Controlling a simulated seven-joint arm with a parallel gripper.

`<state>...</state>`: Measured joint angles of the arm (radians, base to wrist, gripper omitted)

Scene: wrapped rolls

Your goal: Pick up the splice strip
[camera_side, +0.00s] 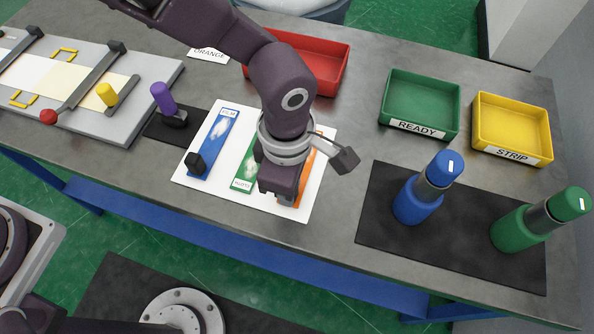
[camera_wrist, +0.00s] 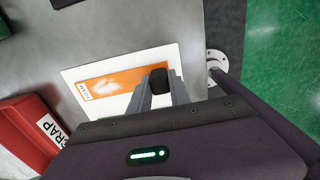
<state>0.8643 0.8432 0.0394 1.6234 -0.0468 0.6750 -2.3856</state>
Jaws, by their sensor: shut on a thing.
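Three strips, blue (camera_side: 214,143), green (camera_side: 246,170) and orange (camera_side: 311,171), lie on a white sheet (camera_side: 225,194). I cannot tell by label which one is called the splice strip. My gripper (camera_side: 281,198) is down at the near end of the orange strip and partly hides it and the green one. In the wrist view the orange strip (camera_wrist: 120,79) has a pale patch and a small label. A black block (camera_wrist: 158,80) at its right end sits between my fingers, which are shut on it. The strip looks still on or very near the sheet.
A red bin (camera_side: 310,62), a green READY bin (camera_side: 420,103) and a yellow STRIP bin (camera_side: 512,128) stand at the back. Blue (camera_side: 420,198) and green (camera_side: 525,228) bottles stand on a dark mat at right. A purple-topped stamp (camera_side: 165,100) stands left of the sheet.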

